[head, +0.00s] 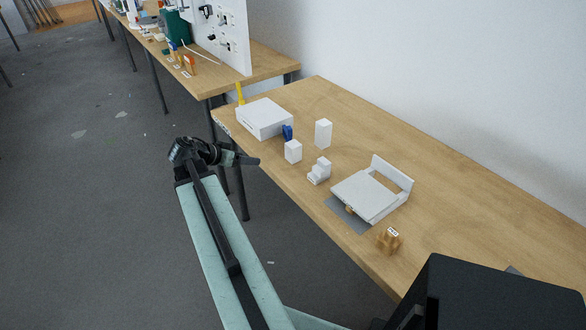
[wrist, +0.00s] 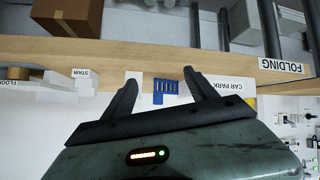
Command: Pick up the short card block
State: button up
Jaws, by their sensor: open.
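The short card block (head: 293,151) is a small white block standing upright near the front edge of the wooden table, in the head view. A taller white block (head: 323,133) stands behind it to the right. My gripper (head: 250,161) is left of the short block, by the table's front edge and apart from it. In the wrist view my gripper (wrist: 160,82) is open, with nothing held between its two dark fingers. A pale shape (wrist: 134,76) shows by the left fingertip there; I cannot tell whether it is the short block.
A white box (head: 265,118) and a small blue piece (head: 287,132) stand behind the short block. A white stair piece (head: 319,171) is to its right, then a white folding model (head: 368,193) and a wooden piece (head: 389,239). The table's back right is clear.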

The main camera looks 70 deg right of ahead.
aim_at(293, 143)
jog(key=s+d+m+g, duration=0.1)
jog(key=s+d, duration=0.2)
jog(key=s+d+r+m+g+h+b, duration=0.1)
jog(key=s+d+m, duration=0.1)
jog(key=s, duration=0.2)
jog(key=s+d+r+m+g, duration=0.1)
jog(key=s+d, duration=0.2)
jog(key=shift+s+d+m+h, duration=0.3)
jog(key=shift+b+x, duration=1.7)
jog(key=shift+x, duration=2.15)
jog(key=shift+w+a+f, duration=0.1)
jog(key=c, duration=1.4)
jog(key=shift+r+p, duration=0.5)
notch_tip(293, 143, up, 3)
jog(key=p, duration=0.3)
jog(key=shift+r, duration=0.15)
jog(key=w+a+p, duration=0.1)
jog(key=w+a, duration=0.7)
jog(key=a, duration=0.5)
jog(key=shift+a+r, duration=0.4)
jog(key=shift+r, duration=0.05)
